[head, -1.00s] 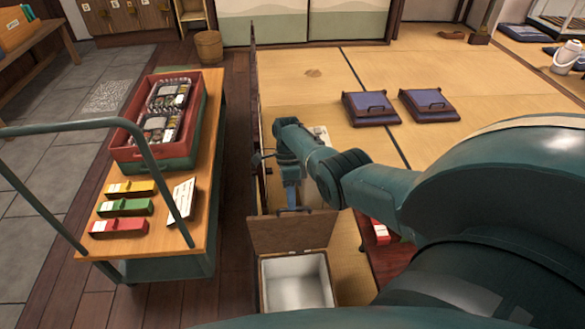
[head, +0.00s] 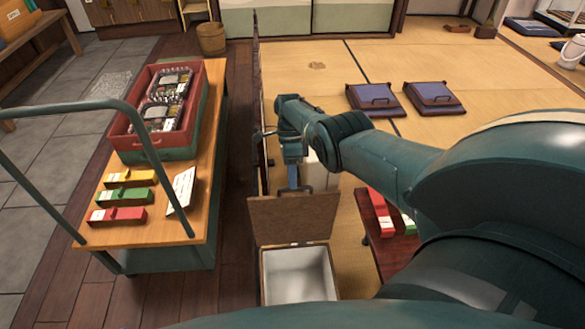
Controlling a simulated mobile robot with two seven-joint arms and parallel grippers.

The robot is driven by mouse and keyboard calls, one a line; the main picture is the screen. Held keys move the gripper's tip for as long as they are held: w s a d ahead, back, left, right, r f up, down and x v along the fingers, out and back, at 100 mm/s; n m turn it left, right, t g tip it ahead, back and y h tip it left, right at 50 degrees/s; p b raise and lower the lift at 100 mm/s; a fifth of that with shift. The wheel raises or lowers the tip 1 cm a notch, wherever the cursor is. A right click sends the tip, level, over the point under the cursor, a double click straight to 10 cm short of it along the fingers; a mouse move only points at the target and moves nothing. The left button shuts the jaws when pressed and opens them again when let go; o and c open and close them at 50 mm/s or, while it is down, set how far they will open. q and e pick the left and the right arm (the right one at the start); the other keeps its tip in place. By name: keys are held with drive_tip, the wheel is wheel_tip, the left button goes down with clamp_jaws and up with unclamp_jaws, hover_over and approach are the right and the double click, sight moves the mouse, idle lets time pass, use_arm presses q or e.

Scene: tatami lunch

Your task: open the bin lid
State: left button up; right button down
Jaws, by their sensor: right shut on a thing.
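The bin (head: 265,280) is a wooden box with a white inside, at the bottom middle of the head view. Its brown wooden lid (head: 292,218) stands raised at the far edge, and the inside shows empty. My right gripper (head: 294,188) is at the top edge of the lid, shut on the lid's handle. The fingers are small here and partly hidden by the wrist. My left gripper is not in view.
A trolley (head: 205,215) to the left carries a red crate (head: 125,128) of packed lunches and several coloured boxes. A low red table (head: 388,258) stands right of the bin. Two cushions (head: 374,98) lie beyond on the tatami.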

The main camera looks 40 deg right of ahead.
drive_tip(key=c, duration=1.9)
unclamp_jaws()
drive_tip(key=x, duration=0.2)
drive_tip(key=shift+a+f, duration=0.15)
drive_tip(key=shift+f, duration=0.25)
drive_tip(key=shift+o, duration=0.7)
drive_tip(key=shift+w+f, duration=0.15)
drive_tip(key=shift+f, duration=0.1)
drive_tip(key=shift+o, duration=1.4)
drive_tip(key=shift+r, duration=0.2)
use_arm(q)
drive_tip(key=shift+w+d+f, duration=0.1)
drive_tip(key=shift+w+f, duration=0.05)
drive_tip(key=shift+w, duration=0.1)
use_arm(e)
drive_tip(key=shift+d, duration=0.25)
drive_tip(key=shift+r, duration=0.1)
